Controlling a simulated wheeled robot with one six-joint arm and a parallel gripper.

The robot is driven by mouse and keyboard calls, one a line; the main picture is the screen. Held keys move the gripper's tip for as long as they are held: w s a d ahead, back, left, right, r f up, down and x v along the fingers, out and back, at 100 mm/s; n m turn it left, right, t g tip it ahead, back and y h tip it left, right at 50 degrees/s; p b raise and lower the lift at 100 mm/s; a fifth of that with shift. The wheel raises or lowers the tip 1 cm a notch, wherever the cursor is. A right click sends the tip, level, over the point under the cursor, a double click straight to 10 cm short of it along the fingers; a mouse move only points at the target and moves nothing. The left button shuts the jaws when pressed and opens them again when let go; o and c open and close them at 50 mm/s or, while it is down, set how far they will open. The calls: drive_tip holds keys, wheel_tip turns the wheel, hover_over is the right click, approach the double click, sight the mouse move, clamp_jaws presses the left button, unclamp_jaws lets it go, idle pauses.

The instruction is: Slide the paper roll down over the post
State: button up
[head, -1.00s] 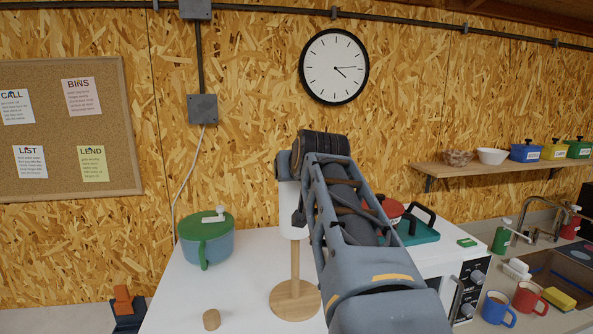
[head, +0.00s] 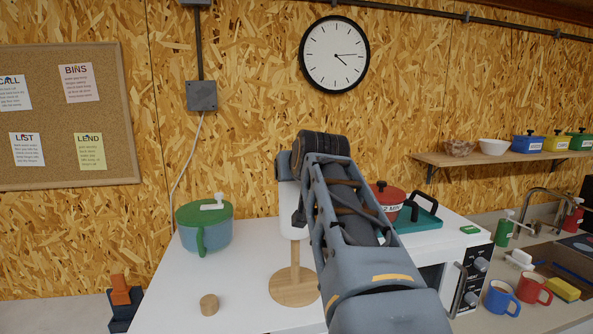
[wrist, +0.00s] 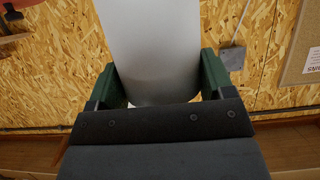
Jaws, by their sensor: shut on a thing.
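The white paper roll (head: 292,216) stands upright in the head view, its upper part hidden behind my gripper (head: 288,166). In the wrist view the roll (wrist: 152,50) sits between the two green-padded fingers of my gripper (wrist: 162,82), which is shut on it. The wooden post (head: 295,254) rises from a round wooden base (head: 294,288) on the white worktop. The post shows below the roll's lower end, in line with it. Its top is out of sight, so I cannot tell for certain how far the roll is around it.
A green-lidded blue pot (head: 205,228) stands left of the post, and a small wooden cylinder (head: 209,304) lies in front. A red pot (head: 388,199) and teal tray (head: 417,219) are behind my arm at right. The worktop (head: 248,262) is clear around the base.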

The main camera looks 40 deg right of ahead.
sight(299, 233)
drive_tip(key=shift+f+b, duration=7.1)
drive_tip(key=shift+f, duration=0.4)
drive_tip(key=o, duration=1.2)
drive_tip(key=shift+o, duration=0.2)
